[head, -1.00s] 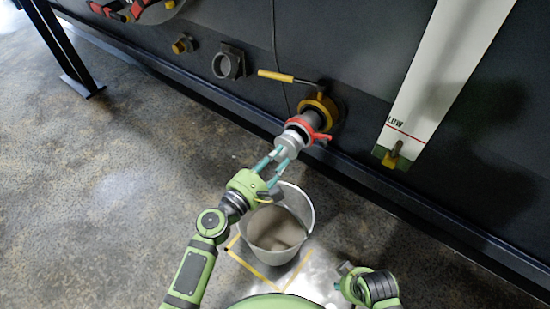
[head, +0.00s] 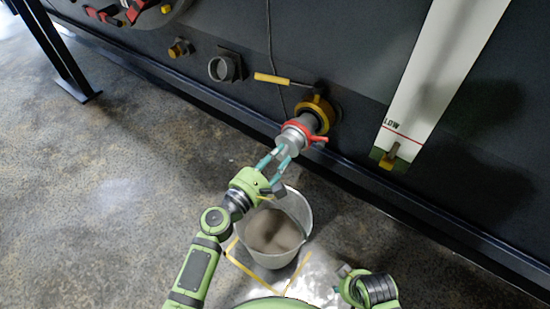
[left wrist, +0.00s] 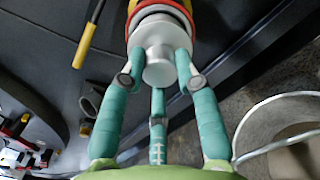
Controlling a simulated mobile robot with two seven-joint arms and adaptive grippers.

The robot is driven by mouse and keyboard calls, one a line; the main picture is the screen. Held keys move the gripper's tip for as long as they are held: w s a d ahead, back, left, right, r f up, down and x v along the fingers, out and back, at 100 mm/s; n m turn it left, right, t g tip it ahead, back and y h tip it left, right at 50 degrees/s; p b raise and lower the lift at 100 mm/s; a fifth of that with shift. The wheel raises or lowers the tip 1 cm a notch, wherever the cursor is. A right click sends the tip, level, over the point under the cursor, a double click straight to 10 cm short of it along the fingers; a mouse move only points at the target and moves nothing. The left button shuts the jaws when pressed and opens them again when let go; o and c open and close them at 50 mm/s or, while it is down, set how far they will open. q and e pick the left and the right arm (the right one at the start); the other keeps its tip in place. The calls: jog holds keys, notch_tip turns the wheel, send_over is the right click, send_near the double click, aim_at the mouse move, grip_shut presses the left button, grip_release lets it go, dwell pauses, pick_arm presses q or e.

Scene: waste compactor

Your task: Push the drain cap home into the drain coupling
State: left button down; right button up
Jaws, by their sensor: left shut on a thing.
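The silver-grey drain cap (head: 287,143) is at the mouth of the drain coupling (head: 308,122), roughly in line with it. The coupling is a dark pipe stub with a red ring and red lever (head: 319,138), coming from a yellow collar on the dark wall. My left gripper (head: 279,160) is shut on the cap. In the left wrist view its teal fingers close around the cap's round knob (left wrist: 159,65), with the red ring just beyond. The cap hides the coupling's mouth, so its depth inside cannot be told. My right gripper (head: 344,271) is low right, its jaws unclear.
A bucket (head: 303,208) with brownish contents stands on the floor below the coupling, inside yellow floor marking. A yellow-handled lever (head: 272,79) is above the coupling. A grey pipe fitting (head: 225,68) is to the left, a white gauge panel (head: 440,65) to the right.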

pick_arm(q)
jog(key=shift+x, duration=1.2)
jog(key=shift+w+d+r, duration=0.15)
jog(key=shift+w+d, duration=0.05)
jog(key=shift+w, duration=0.05)
dwell(0.3)
jog(key=c, duration=1.1)
grip_release()
jog(key=shift+c, duration=0.2)
jog(key=o, duration=0.3)
jog(key=shift+o, duration=1.2)
